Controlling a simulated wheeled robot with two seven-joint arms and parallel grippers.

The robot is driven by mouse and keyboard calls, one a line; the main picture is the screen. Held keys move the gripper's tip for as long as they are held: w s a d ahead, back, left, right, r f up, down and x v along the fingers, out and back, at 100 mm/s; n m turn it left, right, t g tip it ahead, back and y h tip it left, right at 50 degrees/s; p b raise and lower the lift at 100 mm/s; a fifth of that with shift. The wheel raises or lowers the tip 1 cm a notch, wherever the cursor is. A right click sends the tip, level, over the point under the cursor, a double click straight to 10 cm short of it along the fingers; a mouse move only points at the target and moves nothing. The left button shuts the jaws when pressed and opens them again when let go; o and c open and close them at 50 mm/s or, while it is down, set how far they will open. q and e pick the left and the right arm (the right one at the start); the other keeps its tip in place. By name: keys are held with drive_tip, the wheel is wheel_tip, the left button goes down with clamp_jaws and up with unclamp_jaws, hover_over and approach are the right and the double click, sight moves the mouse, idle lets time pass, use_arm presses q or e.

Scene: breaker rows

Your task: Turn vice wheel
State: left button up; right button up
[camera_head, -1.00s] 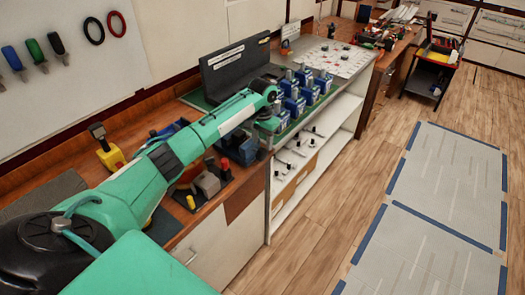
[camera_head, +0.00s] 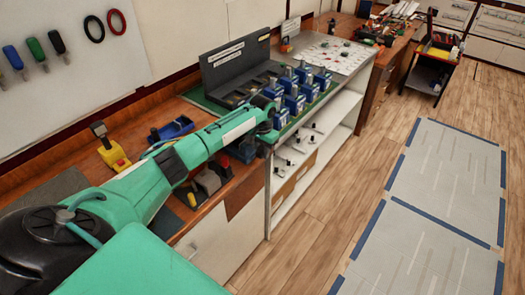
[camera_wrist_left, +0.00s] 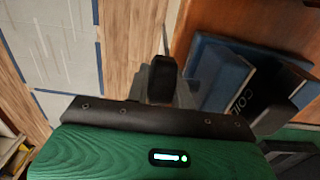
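A blue vice (camera_head: 242,150) sits on the workbench near its front edge, partly covered by my left arm in the head view. In the left wrist view the blue vice body (camera_wrist_left: 222,72), with pale lettering on its side, is at the right. I cannot make out its wheel. My left gripper (camera_head: 265,148) is beside the vice at the bench's front edge, small and mostly hidden by the wrist. In the left wrist view, a dark fingertip of the left gripper (camera_wrist_left: 163,78) points away, left of the vice. Its opening and any contact do not show clearly. My right gripper is out of view.
Several blue-and-grey breaker-like units (camera_head: 295,98) stand in rows just beyond my wrist on a green mat. A dark labelled panel (camera_head: 235,68) rises behind them. A yellow device (camera_head: 112,155) and a blue tray (camera_head: 171,129) are at the left. The floor to the right is clear.

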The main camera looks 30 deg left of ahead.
use_arm(q)
drive_tip(key=shift+s+r+t+p, duration=0.1)
drive_tip(key=shift+t+p, duration=0.4)
drive_tip(key=shift+p, duration=0.1)
drive_tip(key=shift+s+t+p, duration=0.1)
drive_tip(key=shift+t+p, duration=0.4)
drive_tip(key=shift+t, duration=0.6)
drive_tip(key=shift+f+t+p, duration=0.2)
drive_tip(key=shift+t+p, duration=0.1)
drive_tip(key=shift+t, duration=0.6)
drive_tip(key=shift+s+f+t+h, duration=0.1)
drive_tip(key=shift+t+h, duration=0.2)
drive_tip(key=shift+t, duration=0.7)
drive_tip(key=shift+f+t+b, duration=0.1)
drive_tip(key=shift+t+b, duration=0.6)
drive_tip(key=shift+t, duration=0.1)
drive_tip(key=shift+t+b, duration=0.8)
drive_tip(key=shift+t, duration=0.2)
drive_tip(key=shift+t+b, duration=0.6)
drive_tip(key=shift+t, duration=0.2)
